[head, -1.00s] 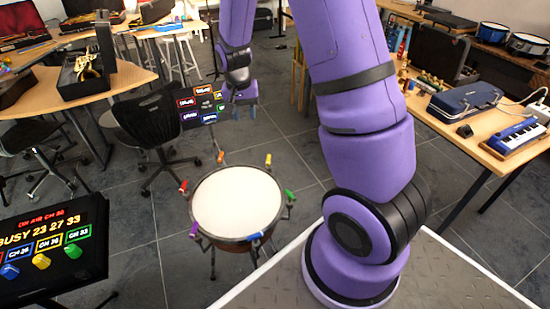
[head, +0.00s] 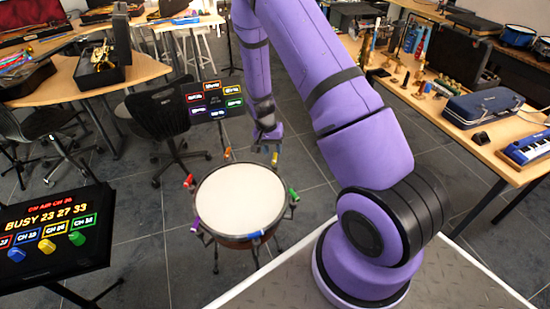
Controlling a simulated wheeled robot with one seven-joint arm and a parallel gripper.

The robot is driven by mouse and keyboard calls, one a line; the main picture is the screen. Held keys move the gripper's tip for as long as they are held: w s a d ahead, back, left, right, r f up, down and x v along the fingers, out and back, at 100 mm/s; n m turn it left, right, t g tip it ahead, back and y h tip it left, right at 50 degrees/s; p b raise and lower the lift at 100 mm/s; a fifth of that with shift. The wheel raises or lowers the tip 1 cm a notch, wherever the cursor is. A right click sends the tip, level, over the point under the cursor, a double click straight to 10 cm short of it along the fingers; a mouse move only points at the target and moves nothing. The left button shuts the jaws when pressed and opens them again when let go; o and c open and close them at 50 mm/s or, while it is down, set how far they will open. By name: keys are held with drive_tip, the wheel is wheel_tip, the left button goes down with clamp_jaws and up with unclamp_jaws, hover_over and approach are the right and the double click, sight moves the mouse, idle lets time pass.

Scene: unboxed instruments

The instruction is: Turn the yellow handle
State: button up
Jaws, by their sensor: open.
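A drum with a white head (head: 240,200) stands on a dark stand on the floor. Coloured handles sit around its rim. The yellow handle (head: 275,158) stands upright at the drum's far right rim. My gripper (head: 266,148) hangs pointing down just behind and above the drum's far edge, close to the yellow handle. Its fingers are apart, with nothing seen between them. I cannot tell whether a finger touches the handle.
The orange handle (head: 227,153) and green handle (head: 294,195) flank the yellow one. A dark display panel (head: 214,101) stands behind. A panel with coloured knobs (head: 50,245) is at the left. A black chair (head: 163,124) is behind the drum, and a wooden table (head: 450,112) at the right.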

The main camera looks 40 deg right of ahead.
sight(274, 156)
drive_tip(key=shift+s+d+f, duration=0.15)
drive_tip(key=shift+s+f, duration=0.05)
drive_tip(key=shift+f, duration=0.9)
drive_tip(key=shift+s+d+f, duration=0.15)
drive_tip(key=shift+f, duration=0.95)
clamp_jaws()
